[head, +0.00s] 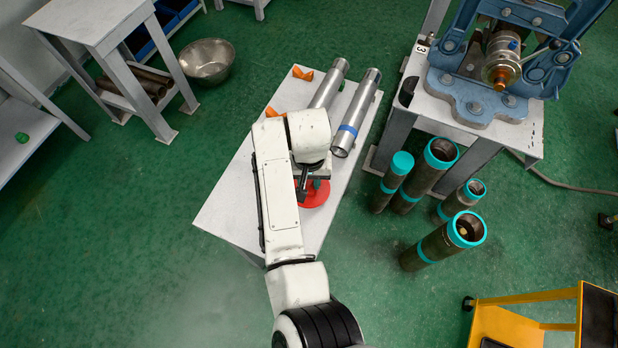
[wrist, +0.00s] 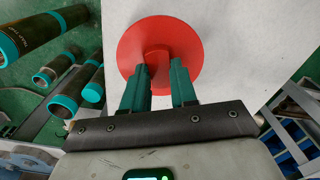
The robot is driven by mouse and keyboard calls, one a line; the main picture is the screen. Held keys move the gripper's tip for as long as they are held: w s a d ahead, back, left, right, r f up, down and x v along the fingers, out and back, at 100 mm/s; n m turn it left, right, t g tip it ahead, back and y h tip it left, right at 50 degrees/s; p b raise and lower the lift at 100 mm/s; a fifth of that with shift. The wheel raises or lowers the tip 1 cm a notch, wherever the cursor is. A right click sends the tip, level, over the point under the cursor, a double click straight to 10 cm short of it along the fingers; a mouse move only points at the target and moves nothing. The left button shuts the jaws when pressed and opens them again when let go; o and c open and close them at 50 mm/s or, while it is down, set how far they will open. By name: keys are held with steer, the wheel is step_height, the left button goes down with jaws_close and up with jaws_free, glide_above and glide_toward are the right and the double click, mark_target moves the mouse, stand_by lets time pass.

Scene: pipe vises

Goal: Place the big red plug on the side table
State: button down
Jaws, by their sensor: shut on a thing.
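The big red plug (head: 314,194) is a round red disc with a raised grip, over the side table (head: 222,213), which has a pale grey top. In the head view my arm covers part of the plug. In the wrist view the plug (wrist: 190,40) shows with my gripper (wrist: 162,72) shut on its raised middle part between two teal fingers. The disc appears at or very close to the table top; I cannot tell whether it touches.
Two metal pipes (head: 357,112) and orange pieces (head: 302,73) lie on the far part of the table. Several dark pipes with teal ends (head: 425,175) stand on the floor at right, beside the blue vise (head: 500,60) bench. The table's near left part is clear.

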mark_target(310, 185)
steer(key=shift+f, duration=0.15)
steer(key=c, duration=0.9)
jaws_free()
step_height(310, 185, up, 12)
steer(key=shift+r, duration=0.2)
steer(key=shift+d, duration=0.15)
